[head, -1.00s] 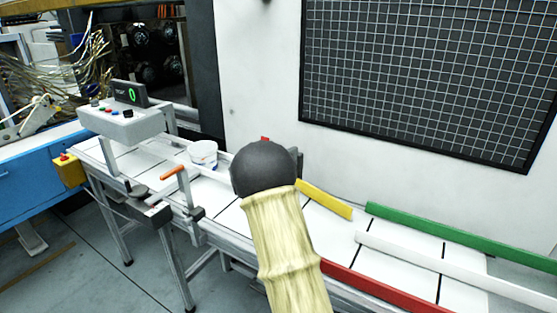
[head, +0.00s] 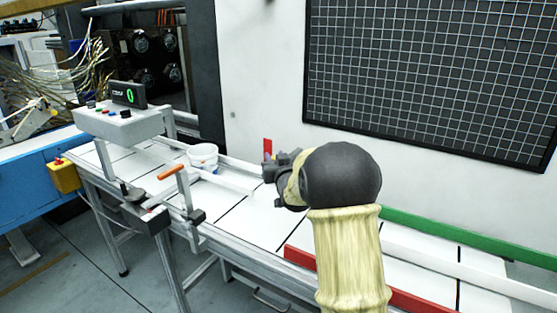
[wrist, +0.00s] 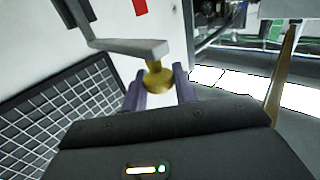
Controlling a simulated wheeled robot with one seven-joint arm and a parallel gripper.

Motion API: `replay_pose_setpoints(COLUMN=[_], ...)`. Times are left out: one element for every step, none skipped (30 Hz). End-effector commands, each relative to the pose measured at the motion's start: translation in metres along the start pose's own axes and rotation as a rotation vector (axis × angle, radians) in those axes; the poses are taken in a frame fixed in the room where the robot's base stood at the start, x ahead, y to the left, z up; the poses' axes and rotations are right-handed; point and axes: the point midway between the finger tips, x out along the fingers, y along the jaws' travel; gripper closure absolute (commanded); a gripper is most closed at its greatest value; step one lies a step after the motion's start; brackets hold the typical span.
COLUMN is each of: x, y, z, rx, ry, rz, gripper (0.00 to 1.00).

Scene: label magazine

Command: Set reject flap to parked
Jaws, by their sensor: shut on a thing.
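In the wrist view a brass knob (wrist: 157,78) sits under the end of a grey lever (wrist: 125,46). My gripper (wrist: 160,88) is shut on the knob, with one purple finger on each side of it. In the head view my gripper (head: 272,172) is over the far side of the conveyor, by a small red plate (head: 267,147) at the wall. The red plate also shows in the wrist view (wrist: 140,6), beyond the lever. My wrist hides the knob and lever in the head view, so I cannot tell the flap's position there.
A white conveyor (head: 237,225) runs along the wall, with red (head: 405,297) and green (head: 450,235) rails on the right. A white bucket (head: 203,157), an orange-handled lever (head: 172,172) and a control box reading 0 (head: 120,122) stand left.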

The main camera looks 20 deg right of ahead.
Motion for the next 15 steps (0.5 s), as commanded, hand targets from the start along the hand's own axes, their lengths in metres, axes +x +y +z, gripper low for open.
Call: replay_pose_setpoints(x=[-0.0005, -0.0005, -0.0005, -0.0005, -0.0005, -0.0005, -0.0006, -0.0005, -0.0005, -0.0005, -0.0004, -0.0004, -0.0004, -0.0003, -0.0003], y=[0.0018, 0.0019, 0.0021, 0.0022, 0.0024, 0.0025, 0.0026, 0.0026, 0.0026, 0.0025, 0.0024, 0.0023, 0.0022, 0.0021, 0.002], z=[0.0004, 0.0004, 0.0005, 0.0005, 0.0006, 0.0006, 0.0006, 0.0006, 0.0006, 0.0006, 0.0005, 0.0005, 0.0005, 0.0005, 0.0005], rx=[-0.001, -0.001, -0.001, -0.001, -0.001, -0.001, -0.001, -0.001, -0.001, -0.001, -0.001, -0.001, -0.001, -0.001, -0.001], ry=[-0.001, -0.001, -0.001, -0.001, -0.002, -0.002, -0.002, -0.002, -0.001, -0.001, -0.001, -0.001, -0.001, -0.001, -0.001], rz=[0.003, 0.003, 0.004, 0.004, 0.004, 0.005, 0.005, 0.005, 0.005, 0.005, 0.005, 0.004, 0.004, 0.004, 0.004], gripper=[1.0, 1.0, 1.0, 1.0, 1.0, 1.0, 0.68, 0.62, 0.54, 0.52, 0.52, 0.52, 0.52, 0.52, 0.52])
